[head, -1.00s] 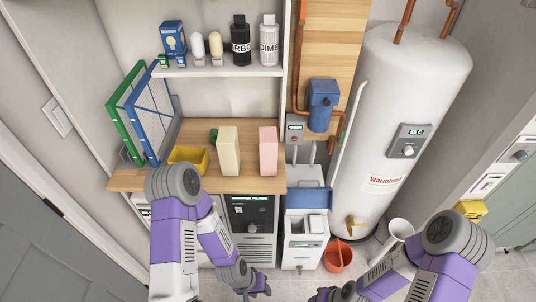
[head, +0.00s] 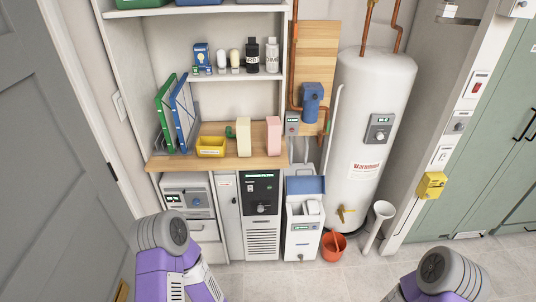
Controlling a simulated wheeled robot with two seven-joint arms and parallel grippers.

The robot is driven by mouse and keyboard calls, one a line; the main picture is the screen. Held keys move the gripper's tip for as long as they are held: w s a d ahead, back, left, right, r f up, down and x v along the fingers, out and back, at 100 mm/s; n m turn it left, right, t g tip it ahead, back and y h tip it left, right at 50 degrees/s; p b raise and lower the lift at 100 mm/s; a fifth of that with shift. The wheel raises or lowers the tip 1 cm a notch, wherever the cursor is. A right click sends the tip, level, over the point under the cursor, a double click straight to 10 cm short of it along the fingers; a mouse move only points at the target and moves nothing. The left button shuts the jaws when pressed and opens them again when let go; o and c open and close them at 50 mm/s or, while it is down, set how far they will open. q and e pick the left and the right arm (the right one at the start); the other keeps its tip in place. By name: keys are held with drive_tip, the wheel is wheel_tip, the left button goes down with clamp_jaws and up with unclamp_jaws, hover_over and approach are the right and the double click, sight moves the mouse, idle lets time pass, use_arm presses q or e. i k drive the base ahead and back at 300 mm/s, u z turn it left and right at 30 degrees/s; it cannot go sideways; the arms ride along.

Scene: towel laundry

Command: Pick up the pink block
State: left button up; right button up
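The pink block (head: 273,135) stands upright on the wooden counter (head: 215,160). It is right of a cream block (head: 244,138), with a narrow gap between them. Parts of my two arms show at the lower left and lower right of the head view, well below and in front of the counter. Neither gripper shows in the current view, so what they hold cannot be seen.
A yellow bin (head: 210,147) and green and blue framed panels (head: 176,115) stand left of the blocks. A shelf (head: 238,75) with bottles hangs above. Right of the counter are a blue pump (head: 312,98), a white tank (head: 370,125) and an orange bucket (head: 333,246).

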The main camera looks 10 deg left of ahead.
sight(274, 126)
drive_tip(key=u, duration=0.7)
drive_tip(key=i, duration=1.2)
drive_tip(key=z, duration=0.35)
